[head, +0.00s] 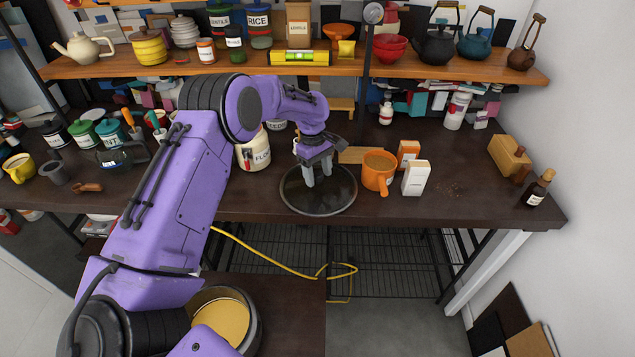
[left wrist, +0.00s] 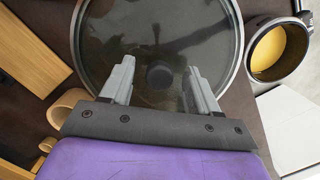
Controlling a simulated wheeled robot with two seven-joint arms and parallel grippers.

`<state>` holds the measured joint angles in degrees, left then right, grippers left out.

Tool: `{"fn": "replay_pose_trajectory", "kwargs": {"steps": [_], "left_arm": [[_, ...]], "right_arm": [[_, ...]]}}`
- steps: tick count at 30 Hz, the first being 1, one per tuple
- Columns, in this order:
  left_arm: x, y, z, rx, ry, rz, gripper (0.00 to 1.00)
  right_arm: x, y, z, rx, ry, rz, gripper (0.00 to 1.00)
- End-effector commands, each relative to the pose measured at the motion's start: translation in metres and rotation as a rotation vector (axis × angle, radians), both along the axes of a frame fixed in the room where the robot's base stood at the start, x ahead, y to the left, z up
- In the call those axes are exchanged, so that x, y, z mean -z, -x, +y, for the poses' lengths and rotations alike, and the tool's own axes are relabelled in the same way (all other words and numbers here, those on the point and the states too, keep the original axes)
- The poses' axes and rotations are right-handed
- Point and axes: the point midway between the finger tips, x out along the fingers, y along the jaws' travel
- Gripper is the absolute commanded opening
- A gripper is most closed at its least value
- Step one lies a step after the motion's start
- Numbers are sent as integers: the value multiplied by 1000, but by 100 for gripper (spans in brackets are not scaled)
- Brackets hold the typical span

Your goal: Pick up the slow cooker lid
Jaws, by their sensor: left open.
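The slow cooker lid (head: 340,195) is a round dark glass disc with a pale rim. It lies flat on the dark wooden counter near its front edge. In the left wrist view the lid (left wrist: 115,30) fills the upper middle, with its round black knob (left wrist: 160,75) near the centre. My left gripper (head: 319,178) is over the lid, pointing down, its fingers open and empty. In the wrist view my left gripper (left wrist: 160,80) has one finger on each side of the knob in the picture; contact is not visible. My right gripper is out of view.
An orange mug (head: 379,172), a white box (head: 415,178) and an orange box (head: 408,152) stand right of the lid. A flour canister (head: 254,152) stands behind left. A round pot with a yellow inside (head: 252,320) sits lower, in front. The counter right of the boxes has free room.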

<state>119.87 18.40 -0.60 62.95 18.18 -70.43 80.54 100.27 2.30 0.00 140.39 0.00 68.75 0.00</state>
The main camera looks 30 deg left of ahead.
Motion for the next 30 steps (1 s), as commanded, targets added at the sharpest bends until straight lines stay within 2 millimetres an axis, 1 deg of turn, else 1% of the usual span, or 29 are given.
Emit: {"fn": "replay_pose_trajectory", "kwargs": {"steps": [3,8,9,11,12,13,14,24,26,29,30], "left_arm": [[7,0,-1,0,0,-1,61],[7,0,-1,0,0,-2,61],[7,0,-1,0,0,-2,48],[7,0,-1,0,0,-1,28],[7,0,-1,0,0,-1,15],[7,0,-1,0,0,-1,5],[7,0,-1,0,0,-1,0],[4,-1,-1,1,0,-3,0],[0,-1,-1,1,0,-3,0],[-14,-1,-1,-1,0,-5,0],[-21,-2,-1,0,0,-7,0]], "right_arm": [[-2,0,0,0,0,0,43],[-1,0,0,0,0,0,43],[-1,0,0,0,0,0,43],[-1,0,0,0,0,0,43],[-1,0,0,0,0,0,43],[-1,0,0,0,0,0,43],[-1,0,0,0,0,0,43],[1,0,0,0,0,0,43],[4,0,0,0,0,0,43],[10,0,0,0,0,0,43],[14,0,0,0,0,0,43]]}}
